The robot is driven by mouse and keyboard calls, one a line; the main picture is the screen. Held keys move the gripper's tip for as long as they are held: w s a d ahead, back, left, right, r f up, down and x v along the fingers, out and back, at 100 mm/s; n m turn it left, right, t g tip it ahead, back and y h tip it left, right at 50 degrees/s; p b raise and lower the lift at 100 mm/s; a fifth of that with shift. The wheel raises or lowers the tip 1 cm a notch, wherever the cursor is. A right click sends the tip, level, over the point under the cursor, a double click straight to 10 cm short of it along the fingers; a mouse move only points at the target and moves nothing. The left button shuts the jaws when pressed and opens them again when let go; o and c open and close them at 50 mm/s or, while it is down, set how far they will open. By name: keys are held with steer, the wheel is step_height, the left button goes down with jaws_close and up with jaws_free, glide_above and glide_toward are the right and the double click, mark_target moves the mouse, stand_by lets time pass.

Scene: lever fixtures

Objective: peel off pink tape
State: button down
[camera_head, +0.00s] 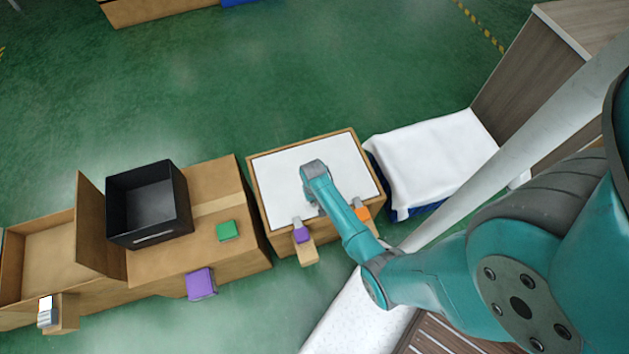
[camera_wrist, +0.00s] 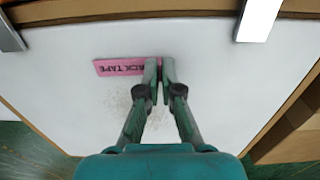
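The pink tape (camera_wrist: 115,67), with dark lettering that reads in part "ACK TAPE", lies across the white panel (camera_wrist: 70,105) in the wrist view. My gripper (camera_wrist: 160,68) is at the tape's right end, its two fingers drawn nearly together there. A sliver of pink shows between the fingertips, and the left finger covers part of the tape. The tape looks flat along its visible length. In the head view, my gripper is over the white-topped box (camera_head: 285,175), and my arm hides the tape.
Metal clips (camera_wrist: 258,18) sit at the panel's edge in the wrist view. In the head view, purple (camera_head: 302,234) and orange (camera_head: 363,213) blocks are at the box's near edge. A black bin (camera_head: 150,205) stands left; a white-draped blue crate (camera_head: 430,155) stands right.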

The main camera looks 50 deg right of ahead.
steer(key=shift+r, duration=0.75)
stand_by(1.2)
steer(key=shift+r, duration=1.8)
